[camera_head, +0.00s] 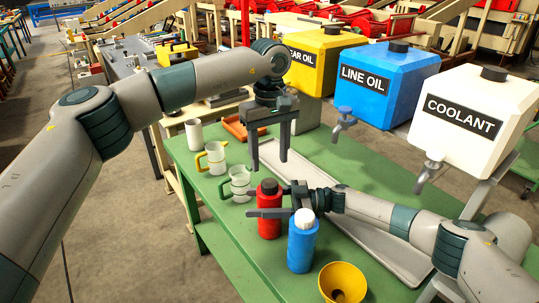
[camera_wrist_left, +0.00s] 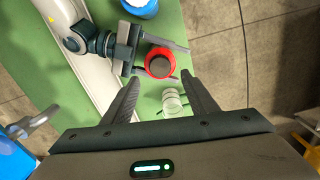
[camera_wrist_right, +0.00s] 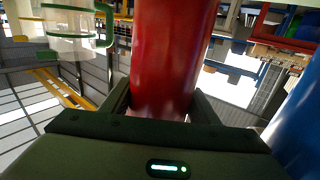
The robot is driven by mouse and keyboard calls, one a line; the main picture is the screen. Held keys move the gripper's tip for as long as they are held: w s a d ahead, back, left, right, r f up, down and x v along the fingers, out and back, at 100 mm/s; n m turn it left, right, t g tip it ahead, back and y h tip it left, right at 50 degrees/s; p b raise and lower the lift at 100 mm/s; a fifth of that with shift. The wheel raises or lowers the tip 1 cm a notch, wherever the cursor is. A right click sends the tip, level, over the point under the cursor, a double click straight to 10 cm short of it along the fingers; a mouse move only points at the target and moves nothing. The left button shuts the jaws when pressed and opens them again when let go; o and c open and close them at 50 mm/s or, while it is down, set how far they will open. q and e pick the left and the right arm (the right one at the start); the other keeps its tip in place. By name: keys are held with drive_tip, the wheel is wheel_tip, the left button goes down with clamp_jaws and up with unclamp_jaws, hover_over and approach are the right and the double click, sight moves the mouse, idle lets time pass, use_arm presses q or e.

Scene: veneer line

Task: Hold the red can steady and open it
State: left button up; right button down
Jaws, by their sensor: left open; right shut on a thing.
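The red can (camera_head: 269,224) stands upright on the green table (camera_head: 188,158), with a dark cap (camera_head: 269,187) on top. My right gripper (camera_head: 250,213) is shut around the can's body from the right side. In the right wrist view the red can (camera_wrist_right: 168,60) fills the space between the fingers. My left gripper (camera_head: 269,165) is open and empty, pointing down, above and behind the can. In the left wrist view the can (camera_wrist_left: 160,62) with its dark round cap lies beyond the open fingers (camera_wrist_left: 160,95), toward the top of the picture.
A blue bottle with white cap (camera_head: 302,247) stands close in front of the can. A green-handled jug (camera_head: 239,183), a yellow-handled jug (camera_head: 216,158), a white cylinder (camera_head: 194,135) and a yellow funnel (camera_head: 342,284) are nearby. A metal tray (camera_head: 376,260) lies right; tapped oil and coolant tanks (camera_head: 388,80) stand behind.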

sight(270, 183)
use_arm(q)
drive_tip(key=shift+m, duration=1.5)
drive_tip(key=shift+f, duration=0.15)
drive_tip(key=shift+f, duration=3.9)
drive_tip(key=c, duration=1.1)
drive_tip(key=shift+n, duration=0.3)
